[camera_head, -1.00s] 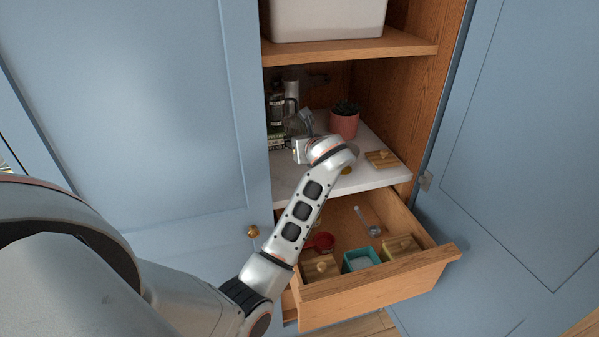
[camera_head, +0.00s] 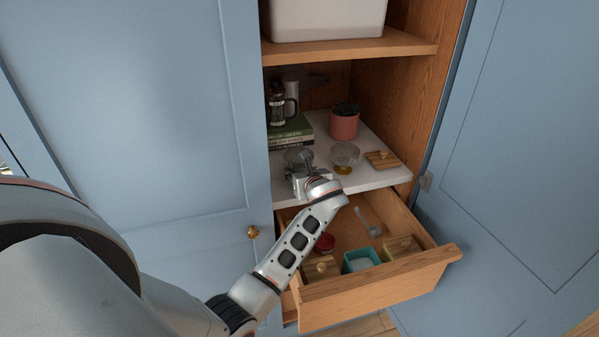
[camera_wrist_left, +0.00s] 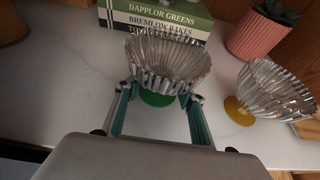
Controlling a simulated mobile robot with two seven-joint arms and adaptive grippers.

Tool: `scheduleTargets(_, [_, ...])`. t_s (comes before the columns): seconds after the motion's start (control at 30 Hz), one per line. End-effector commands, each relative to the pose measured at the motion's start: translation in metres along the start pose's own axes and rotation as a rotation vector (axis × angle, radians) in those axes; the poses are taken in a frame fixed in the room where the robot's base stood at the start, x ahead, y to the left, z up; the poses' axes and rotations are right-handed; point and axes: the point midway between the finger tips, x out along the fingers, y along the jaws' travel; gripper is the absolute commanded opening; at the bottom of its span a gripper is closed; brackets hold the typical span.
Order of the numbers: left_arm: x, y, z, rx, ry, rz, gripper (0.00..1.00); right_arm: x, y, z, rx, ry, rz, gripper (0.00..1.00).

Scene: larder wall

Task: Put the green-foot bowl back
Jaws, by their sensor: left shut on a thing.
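The green-foot bowl (camera_wrist_left: 166,62) is a fluted clear bowl on a green foot, in the middle of the left wrist view. In the head view the bowl (camera_head: 293,156) is partly hidden by my gripper, at the left of the white shelf. My left gripper (camera_wrist_left: 160,94) is shut on it, with a finger on each side low on the bowl; the gripper (camera_head: 304,170) also shows in the head view. The bowl is upright in front of the books; I cannot tell whether its foot touches the shelf. My right gripper is not in view.
A similar bowl with a yellow foot (camera_wrist_left: 275,92) stands to the right. Behind are green-topped books (camera_wrist_left: 160,18), a pink plant pot (camera_head: 344,125) and a dark press (camera_head: 278,105). A wooden lid (camera_head: 382,159) lies at right. The open drawer (camera_head: 375,287) juts out below.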

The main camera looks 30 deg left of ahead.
Motion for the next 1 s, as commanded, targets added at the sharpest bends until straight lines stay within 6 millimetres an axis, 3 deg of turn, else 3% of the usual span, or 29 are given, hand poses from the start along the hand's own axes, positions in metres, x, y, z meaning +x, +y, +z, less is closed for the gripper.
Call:
scheduleTargets(0.4, [0.003, 0.000, -0.008, 0.000, 0.002, 0.000, 0.00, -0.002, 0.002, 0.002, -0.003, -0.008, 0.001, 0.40])
scheduleTargets(0.43, [0.003, 0.000, -0.009, 0.000, 0.004, 0.000, 0.47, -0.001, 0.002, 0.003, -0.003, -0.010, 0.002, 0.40])
scheduleTargets(0.47, [0.003, 0.000, -0.009, 0.000, 0.004, 0.000, 0.55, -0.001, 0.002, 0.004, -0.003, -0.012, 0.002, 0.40])
scheduleTargets(0.87, [0.002, 0.001, -0.009, 0.003, 0.009, 0.001, 0.56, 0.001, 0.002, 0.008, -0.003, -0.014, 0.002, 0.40])
scheduleTargets(1.0, [-0.015, 0.000, -0.005, 0.003, 0.009, -0.002, 0.56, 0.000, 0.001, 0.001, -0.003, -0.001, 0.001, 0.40])
